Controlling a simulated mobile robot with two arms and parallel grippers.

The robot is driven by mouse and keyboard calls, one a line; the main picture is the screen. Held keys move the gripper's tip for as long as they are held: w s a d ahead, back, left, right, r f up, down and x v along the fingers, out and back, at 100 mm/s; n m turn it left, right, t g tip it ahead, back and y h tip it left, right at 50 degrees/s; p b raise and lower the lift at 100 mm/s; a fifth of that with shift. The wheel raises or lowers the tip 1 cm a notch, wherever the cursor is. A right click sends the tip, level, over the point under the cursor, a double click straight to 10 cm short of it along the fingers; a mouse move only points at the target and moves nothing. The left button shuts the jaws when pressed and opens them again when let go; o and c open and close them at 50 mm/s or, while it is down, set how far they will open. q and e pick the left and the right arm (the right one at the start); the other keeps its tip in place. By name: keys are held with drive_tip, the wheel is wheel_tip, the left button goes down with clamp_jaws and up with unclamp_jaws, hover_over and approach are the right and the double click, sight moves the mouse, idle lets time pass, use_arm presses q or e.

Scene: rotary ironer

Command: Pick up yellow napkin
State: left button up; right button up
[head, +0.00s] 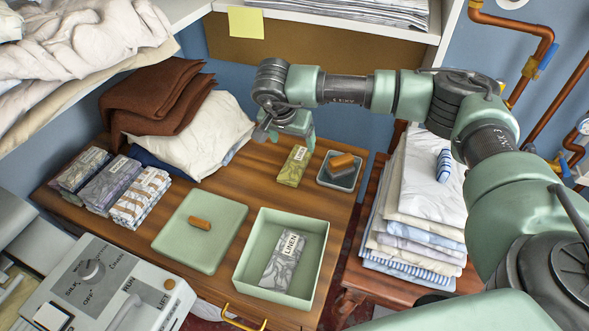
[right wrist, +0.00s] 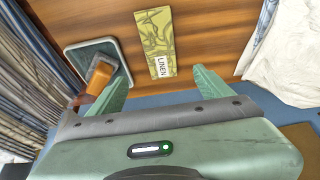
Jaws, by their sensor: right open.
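The yellow napkin (head: 294,166) is a folded yellow-green packet with a leafy pattern and a white LINEN label. It lies flat on the wooden table, left of a small grey tray. In the right wrist view the napkin (right wrist: 158,42) lies ahead of and between the two fingers. My right gripper (head: 290,135) is open and empty, just behind the napkin in the head view. In the right wrist view the gripper's fingers (right wrist: 162,85) are spread apart and no contact with the napkin shows. My left gripper is not in view.
The small tray (head: 325,177) holds a brown block (head: 342,162) close beside the napkin. An open green box (head: 318,222) with a grey napkin (head: 284,258) and its lid (head: 179,249) lie in front. Cream cloth (head: 215,130) is piled left; folded linens (head: 435,180) are stacked right.

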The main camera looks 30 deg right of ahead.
sight(296, 163)
drive_tip(key=f, duration=0.1)
drive_tip(key=f+b, duration=0.1)
drive_tip(key=shift+w+f, duration=0.35)
drive_tip(key=shift+f, duration=0.05)
drive_tip(key=shift+d+f+b, duration=0.1)
drive_tip(key=shift+f+b, duration=0.35)
drive_tip(key=shift+b, duration=0.2)
drive_tip(key=shift+b+x, duration=0.65)
drive_tip(key=shift+x, duration=0.5)
drive_tip(key=f, duration=0.1)
drive_tip(key=f+b, duration=0.2)
drive_tip(key=f, duration=0.1)
drive_tip(key=shift+d, duration=0.25)
drive_tip(key=shift+w+d+f+b, duration=0.15)
drive_tip(key=shift+f+b, duration=0.1)
drive_tip(key=shift+b, duration=0.2)
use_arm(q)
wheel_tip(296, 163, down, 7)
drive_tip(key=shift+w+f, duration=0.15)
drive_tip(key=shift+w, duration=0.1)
use_arm(e)
drive_tip(key=shift+r, duration=0.1)
drive_tip(key=c, duration=1.4)
drive_tip(key=shift+c, duration=0.2)
drive_tip(key=shift+r, duration=0.1)
